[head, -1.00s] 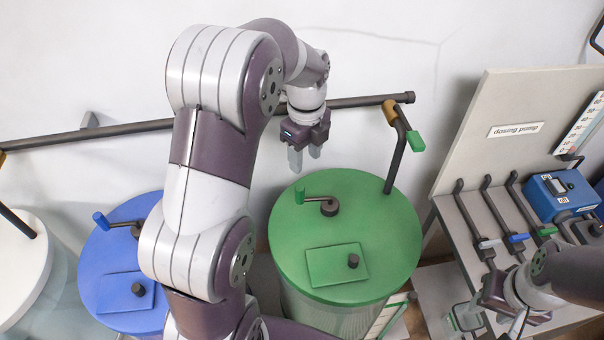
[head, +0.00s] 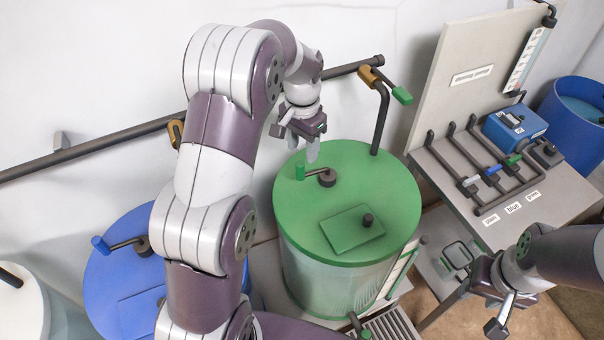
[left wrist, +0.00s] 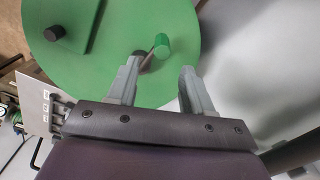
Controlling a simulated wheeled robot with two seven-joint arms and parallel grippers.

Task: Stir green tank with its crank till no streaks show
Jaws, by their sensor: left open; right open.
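The green tank (head: 330,285) has a green lid (head: 385,190) with a crank. The crank has a dark hub (head: 327,178) and a green upright knob (head: 300,173) on its left end. My left gripper (head: 312,152) is open above the lid's back edge, near the knob. In the left wrist view the knob (left wrist: 162,42) shows beyond and between the open fingers (left wrist: 158,85), apart from them. My right gripper (head: 487,310) is open and empty at the lower right, away from the tank.
A blue tank (head: 125,270) with its own crank stands left, behind my left arm. A white tank (head: 20,310) is further left. A pipe with a green-handled valve (head: 402,95) rises behind the lid. The dosing pump bench (head: 540,195) stands right.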

